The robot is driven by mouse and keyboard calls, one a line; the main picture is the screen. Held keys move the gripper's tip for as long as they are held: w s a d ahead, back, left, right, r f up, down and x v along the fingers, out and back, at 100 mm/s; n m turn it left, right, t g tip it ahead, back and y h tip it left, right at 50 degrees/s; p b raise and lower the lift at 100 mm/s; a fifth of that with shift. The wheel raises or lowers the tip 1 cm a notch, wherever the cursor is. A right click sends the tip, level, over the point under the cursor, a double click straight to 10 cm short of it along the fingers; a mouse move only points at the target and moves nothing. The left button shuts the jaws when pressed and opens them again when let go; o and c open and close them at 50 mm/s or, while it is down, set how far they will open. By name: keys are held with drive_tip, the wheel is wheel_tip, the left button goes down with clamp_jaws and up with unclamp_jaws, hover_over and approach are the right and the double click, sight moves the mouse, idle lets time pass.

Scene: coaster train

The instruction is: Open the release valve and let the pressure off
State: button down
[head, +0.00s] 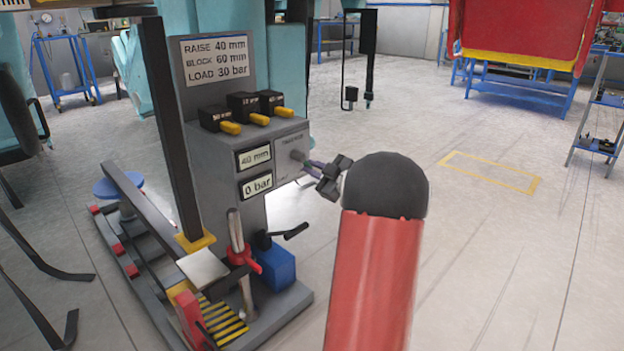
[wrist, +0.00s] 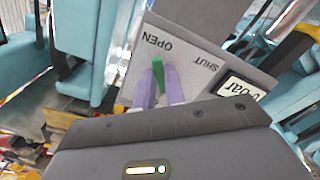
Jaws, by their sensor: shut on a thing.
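The release valve's green lever (wrist: 158,68) shows in the wrist view, its tip near the word OPEN and away from the word SHUT on the grey panel (wrist: 186,58). My gripper (wrist: 159,92) is shut on the lever, with a purple finger on each side of it. The lever is mostly hidden there. The pressure display (head: 257,185) reads 0 bar.
The height display (head: 254,157) above it reads 40 mm. Several black blocks with yellow tabs (head: 243,105) sit on top of the box, under a sign (head: 215,59) reading raise 40 mm, block 60 mm, load 30 bar. The floor (head: 480,240) to the right is clear.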

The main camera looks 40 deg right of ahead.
drive_tip(key=shift+d+r+n+b, duration=0.2)
drive_tip(key=shift+n+b, duration=0.3)
drive_tip(key=shift+n, duration=0.4)
drive_tip(key=c, duration=1.5)
unclamp_jaws()
drive_tip(key=shift+o, duration=0.2)
drive_tip(key=s, duration=0.7)
drive_tip(key=shift+s+d+p, duration=0.3)
drive_tip(key=shift+s+d, duration=0.05)
drive_tip(key=shift+s, duration=0.05)
